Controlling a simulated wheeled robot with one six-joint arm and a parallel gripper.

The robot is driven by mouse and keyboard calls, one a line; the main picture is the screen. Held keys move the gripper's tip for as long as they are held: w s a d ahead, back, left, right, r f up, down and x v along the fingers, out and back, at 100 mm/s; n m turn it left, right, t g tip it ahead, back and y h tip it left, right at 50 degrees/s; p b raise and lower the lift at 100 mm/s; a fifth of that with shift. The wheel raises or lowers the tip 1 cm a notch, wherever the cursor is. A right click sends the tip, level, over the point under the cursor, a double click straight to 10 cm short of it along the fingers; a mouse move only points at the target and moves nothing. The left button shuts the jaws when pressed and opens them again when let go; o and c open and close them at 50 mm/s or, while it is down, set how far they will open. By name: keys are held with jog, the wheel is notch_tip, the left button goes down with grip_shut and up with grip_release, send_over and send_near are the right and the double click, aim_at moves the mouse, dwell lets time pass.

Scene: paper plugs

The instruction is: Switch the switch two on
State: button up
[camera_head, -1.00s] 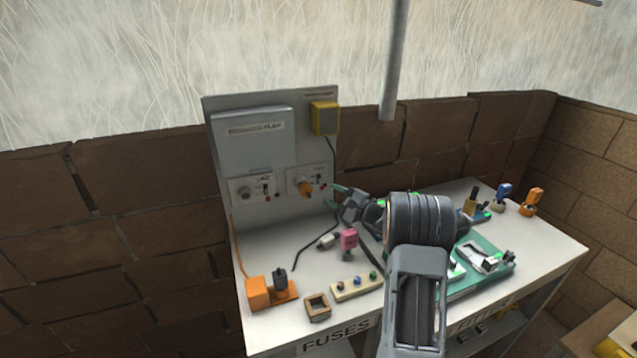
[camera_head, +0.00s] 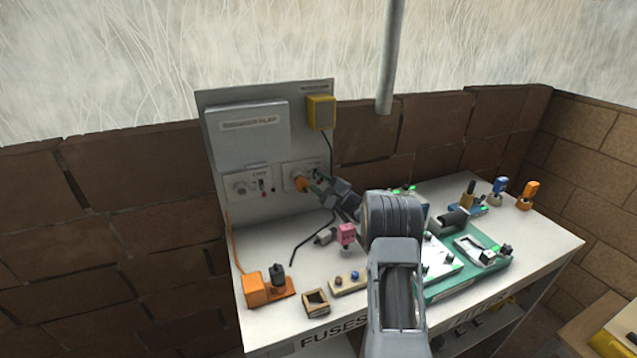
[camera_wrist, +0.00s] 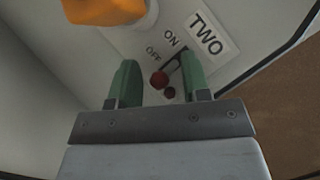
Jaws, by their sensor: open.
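The panel marked TWO (camera_wrist: 208,35) shows close up in the wrist view. Its switch has a red-tipped lever (camera_wrist: 159,79) in a dark slot, with the tip by the OFF label and away from ON. A small dark red round part (camera_wrist: 170,92) sits just below it. My gripper (camera_wrist: 160,82) is open, with one green finger on each side of the lever, apart from it in the picture. In the head view my gripper (camera_head: 318,190) is at the right-hand panel (camera_head: 291,171) and partly covers it.
An orange plug (camera_head: 302,184) sits in the same panel and sticks out close to my fingers in the wrist view (camera_wrist: 105,10). A second switch panel (camera_head: 248,186) is to its left. Below, the bench holds a pink plug (camera_head: 346,233) and an orange block (camera_head: 262,290).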

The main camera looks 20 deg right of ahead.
jog(key=shift+f, duration=0.15)
jog(key=c, duration=0.7)
jog(key=shift+c, duration=0.2)
